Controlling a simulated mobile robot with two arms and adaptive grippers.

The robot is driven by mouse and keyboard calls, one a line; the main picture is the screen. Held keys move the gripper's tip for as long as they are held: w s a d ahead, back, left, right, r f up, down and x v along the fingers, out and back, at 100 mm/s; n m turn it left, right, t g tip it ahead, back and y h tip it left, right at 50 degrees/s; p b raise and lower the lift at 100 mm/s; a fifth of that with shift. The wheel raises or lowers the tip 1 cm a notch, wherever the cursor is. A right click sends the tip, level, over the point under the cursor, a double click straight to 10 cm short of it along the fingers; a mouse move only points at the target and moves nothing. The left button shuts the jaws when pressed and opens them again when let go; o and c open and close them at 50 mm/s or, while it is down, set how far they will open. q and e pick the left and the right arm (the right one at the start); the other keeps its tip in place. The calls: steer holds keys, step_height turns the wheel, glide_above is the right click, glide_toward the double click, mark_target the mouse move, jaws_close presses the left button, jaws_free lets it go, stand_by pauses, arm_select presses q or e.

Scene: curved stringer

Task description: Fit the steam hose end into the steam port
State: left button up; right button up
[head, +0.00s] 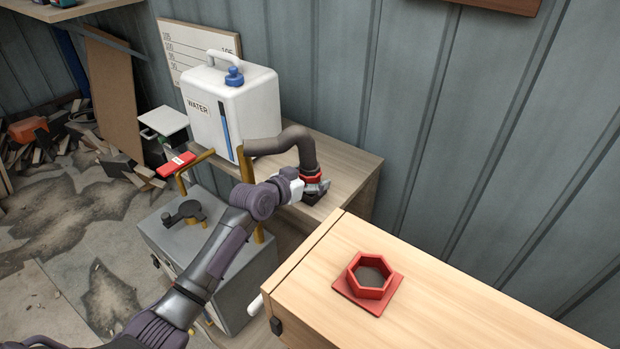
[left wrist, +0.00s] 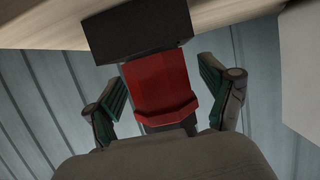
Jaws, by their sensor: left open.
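The steam hose (head: 305,148) is a thick grey-brown tube. It bends down to a hose end with a red collar (head: 312,178) over the small wooden table. In the left wrist view the red collar (left wrist: 160,92) sits between my fingers, with a dark block (left wrist: 135,30) beyond it. My left gripper (head: 314,188) is open, with one finger on each side of the collar; a gap shows beside the fingers. The steam port (head: 354,287) is a red hexagonal socket on a square red plate, on top of the pale wooden box, right of my gripper. My right gripper is not in view.
A white water container (head: 255,105) stands on the small table (head: 350,160) behind the hose. A grey metal box (head: 240,275) with yellow-brown pipes stands below my left arm. The wooden box top (head: 450,305) is clear around the port. A ribbed wall (head: 480,110) stands behind.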

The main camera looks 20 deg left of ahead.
arm_select(q)
steer(key=shift+s, duration=0.1)
steer(key=shift+c, duration=0.6)
steer(key=c, duration=1.1)
steer(key=shift+c, duration=0.3)
steer(key=shift+r, duration=0.2)
